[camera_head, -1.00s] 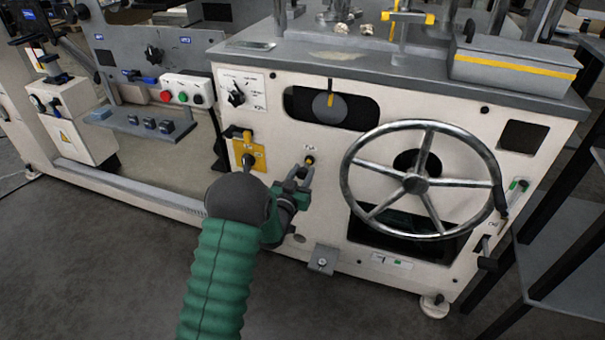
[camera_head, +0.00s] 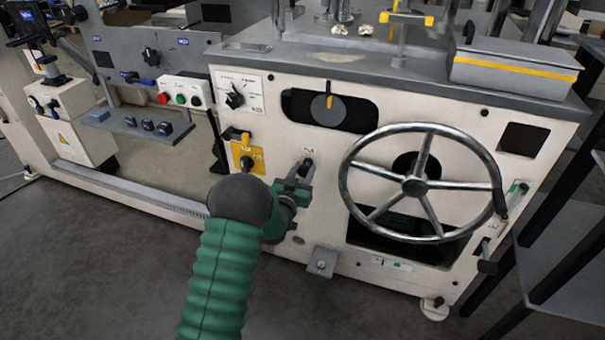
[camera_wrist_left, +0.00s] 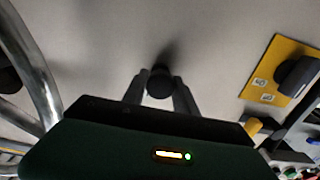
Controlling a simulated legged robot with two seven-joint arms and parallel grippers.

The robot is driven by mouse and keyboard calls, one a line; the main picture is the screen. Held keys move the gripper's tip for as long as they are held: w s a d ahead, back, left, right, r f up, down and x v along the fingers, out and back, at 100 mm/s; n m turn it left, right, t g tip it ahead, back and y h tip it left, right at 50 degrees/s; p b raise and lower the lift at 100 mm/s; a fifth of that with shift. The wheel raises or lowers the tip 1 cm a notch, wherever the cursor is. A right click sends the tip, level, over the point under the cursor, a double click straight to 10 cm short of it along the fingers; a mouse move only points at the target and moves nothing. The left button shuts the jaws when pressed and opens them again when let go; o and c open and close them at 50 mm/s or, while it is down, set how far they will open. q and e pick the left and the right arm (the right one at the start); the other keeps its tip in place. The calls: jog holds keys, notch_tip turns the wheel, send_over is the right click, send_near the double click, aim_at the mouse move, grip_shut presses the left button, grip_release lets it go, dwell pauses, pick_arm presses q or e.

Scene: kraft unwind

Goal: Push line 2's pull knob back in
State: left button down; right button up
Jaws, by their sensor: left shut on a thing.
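The pull knob is a small dark round knob (camera_wrist_left: 159,82) on the cream front panel, in the left wrist view between my two fingertips. In the head view my left gripper (camera_head: 303,168) reaches the panel between the yellow plate and the handwheel, and its fingers mostly hide the knob. My left gripper also shows in the left wrist view (camera_wrist_left: 160,92), with its fingers closed on both sides of the knob. The label above the knob is too small to read. My right gripper is in neither view.
A large metal handwheel (camera_head: 414,184) stands out from the panel to the right of my left gripper. A yellow plate (camera_head: 247,158) with a dark lever is to the left. A dark rotary switch (camera_head: 235,99) and a button box (camera_head: 186,92) are higher up on the left.

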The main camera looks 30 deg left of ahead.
pick_arm(q)
jog(key=shift+w+a, duration=0.1)
jog(key=shift+w, duration=0.35)
jog(key=c, duration=1)
grip_release()
jog(key=shift+s, duration=0.35)
jog(key=p+v, duration=0.4)
jog(key=v, duration=1.2)
jog(key=shift+s+f+p, duration=0.1)
jog(key=shift+p, duration=0.3)
